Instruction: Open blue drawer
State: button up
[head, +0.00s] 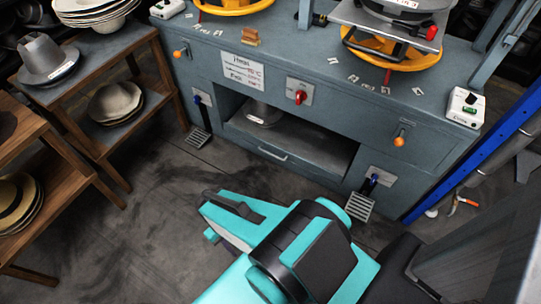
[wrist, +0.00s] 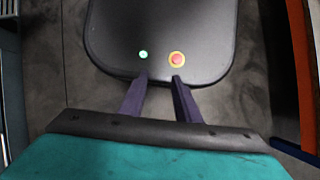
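A blue-grey press cabinet (head: 330,118) stands across the upper right of the head view. Low in its front, under an open bay, is a wide blue-grey drawer front with a light bar handle (head: 272,154). The drawer looks shut. My teal arm reaches up from the bottom of the head view, and its end is well short of the handle, apart from the cabinet. In the wrist view my gripper (wrist: 160,78) has its two dark fingers apart with nothing between them. They point toward my own black base, and the drawer cannot be made out there.
Foot pedals (head: 198,137) and (head: 359,207) stick out at the cabinet's foot. Wooden shelves (head: 80,140) with hats stand at left. A blue post (head: 470,150) stands at right. The dark floor (head: 150,220) before the cabinet is clear. A hat (head: 262,113) lies in the bay.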

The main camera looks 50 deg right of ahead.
jog(key=w+f+m+t+y+b, duration=0.45)
jog(key=w+f+y+b, duration=0.25)
jog(key=w+f+b, duration=0.6)
jog(key=w+d+f+m+t+y+b, duration=0.2)
jog(key=w+d+f+m+t+b, duration=0.45)
jog(key=w+d+f+b, duration=0.45)
jog(key=w+d+f+m+t+h+b, duration=0.1)
jog(key=w+d+m+t+h+b, duration=0.2)
jog(key=d, duration=0.8)
jog(key=d+f+m+t+h+b, duration=0.1)
jog(key=d+m+t+b, duration=0.3)
jog(key=d, duration=0.7)
jog(key=s+d+f+m+t+h+b, duration=0.1)
jog(key=s+d+m+t+h+b, duration=0.1)
jog(key=d, duration=0.8)
jog(key=s+d+f+m+t+h+b, duration=0.1)
jog(key=s+d+f+t+h+b, duration=0.1)
jog(key=d, duration=0.8)
jog(key=s+h+b, duration=0.1)
jog(key=s+h, duration=0.1)
jog(key=h, duration=0.1)
jog(key=shift+s+d+f+m+t+h+b, duration=0.2)
jog(key=shift+d+m+t+h+b, duration=0.1)
jog(key=shift+d+m+b, duration=0.1)
